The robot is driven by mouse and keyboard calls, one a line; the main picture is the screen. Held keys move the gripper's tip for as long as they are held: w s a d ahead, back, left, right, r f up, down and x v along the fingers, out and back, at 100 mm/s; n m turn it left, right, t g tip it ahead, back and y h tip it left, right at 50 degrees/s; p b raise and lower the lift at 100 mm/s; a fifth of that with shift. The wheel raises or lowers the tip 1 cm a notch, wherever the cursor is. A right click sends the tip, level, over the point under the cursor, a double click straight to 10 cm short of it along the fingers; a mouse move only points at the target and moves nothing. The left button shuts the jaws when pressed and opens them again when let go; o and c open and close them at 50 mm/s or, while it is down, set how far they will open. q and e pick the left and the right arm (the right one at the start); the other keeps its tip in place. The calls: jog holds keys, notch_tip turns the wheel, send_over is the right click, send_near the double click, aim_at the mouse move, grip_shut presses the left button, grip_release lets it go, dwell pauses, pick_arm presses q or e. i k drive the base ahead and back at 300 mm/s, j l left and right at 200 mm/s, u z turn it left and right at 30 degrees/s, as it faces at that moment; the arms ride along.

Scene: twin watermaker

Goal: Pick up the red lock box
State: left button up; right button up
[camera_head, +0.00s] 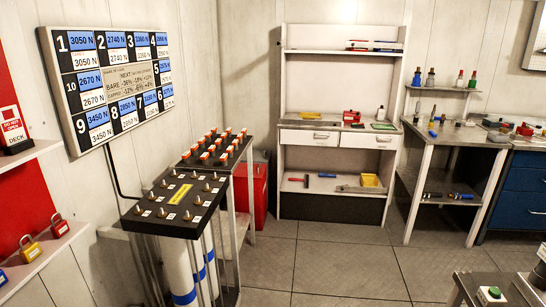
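A small red box (351,117) sits on the worktop of the white bench against the back wall, above the drawers. It is small in the picture, and I cannot tell whether it has a lock. A larger red box or bin (262,195) stands on the floor behind the black rack and is partly hidden. A red padlock (59,225) stands on the white ledge at the left. Neither of my grippers shows in this view.
A black-topped rack (176,226) with white cylinders stands left of centre. The white bench (310,150) is at the back; a metal table (450,133) and blue cabinet (518,190) are right. A green button (494,292) is at lower right. The middle floor is clear.

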aim_at(347, 118)
jog(key=i+z, duration=0.4)
jog(key=i, duration=2.6)
